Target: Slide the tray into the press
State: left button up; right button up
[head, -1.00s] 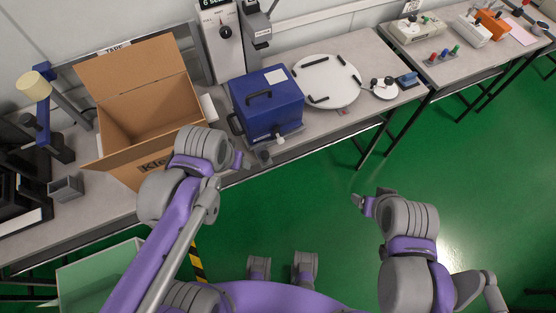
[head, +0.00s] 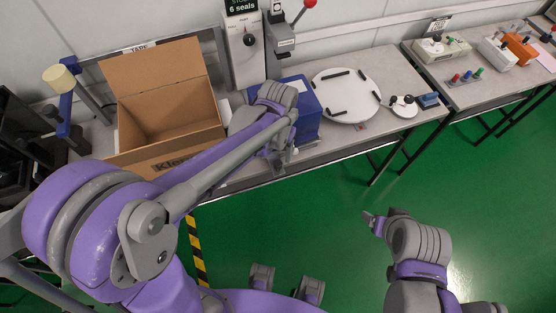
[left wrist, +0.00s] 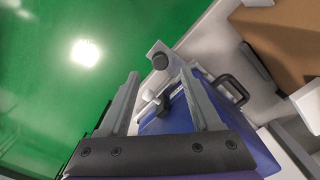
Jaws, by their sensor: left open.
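A blue box (head: 308,112) stands on the bench, partly hidden behind my left arm. The left wrist view shows its blue side (left wrist: 175,118), a black carry handle (left wrist: 232,90), a pale T-shaped handle (left wrist: 155,102) and a grey round knob (left wrist: 162,60) at its front. My left gripper (head: 278,152) is at the front of this box; its open fingers (left wrist: 158,76) reach either side of the T-handle, contact unclear. A grey lever press with a red knob (head: 284,40) stands behind the box. I cannot make out a tray for certain. My right gripper (head: 372,221) hangs over the floor, its jaws too small to judge.
An open cardboard box (head: 165,105) stands left of the blue box. The green floor (head: 330,210) ahead is clear.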

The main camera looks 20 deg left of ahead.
aim_at(278, 163)
pick_arm(q)
notch_tip(278, 163, down, 6)
jog(key=shift+r, duration=0.25)
grip_shut()
dwell(0.3)
dwell(1.1)
